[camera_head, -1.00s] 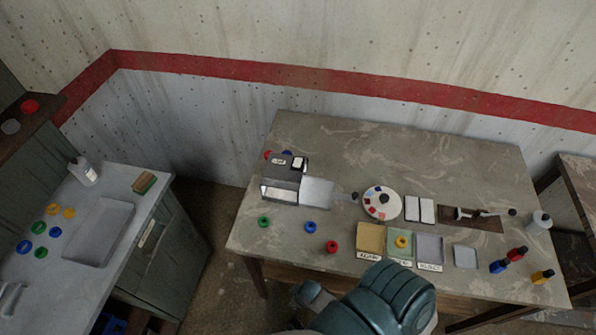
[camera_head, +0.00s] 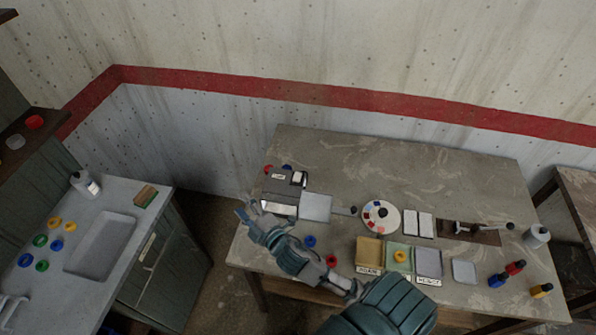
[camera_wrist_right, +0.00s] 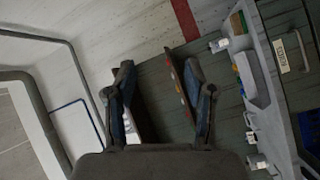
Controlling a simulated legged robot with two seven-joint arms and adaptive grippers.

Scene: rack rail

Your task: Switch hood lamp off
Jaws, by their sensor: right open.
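The hood (camera_head: 273,188) is a small dark grey box at the left back of the middle table. Its top carries a small label and a white switch-like patch (camera_head: 298,179). Its front opening (camera_head: 278,208) looks bright. My right gripper (camera_head: 246,207) is just left of the hood in the head view, near the table's left edge, apart from the switch. In the right wrist view my right gripper (camera_wrist_right: 160,95) has its two fingers spread with nothing between them. The hood does not show clearly there. My left gripper is not in view.
A pale plate (camera_head: 316,207) lies right of the hood. A round palette (camera_head: 381,216), shallow trays (camera_head: 428,262) and small bottles (camera_head: 515,267) stand farther right. Coloured rings lie near my right forearm. A side counter (camera_head: 148,200) with a bottle (camera_head: 84,183) is at left.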

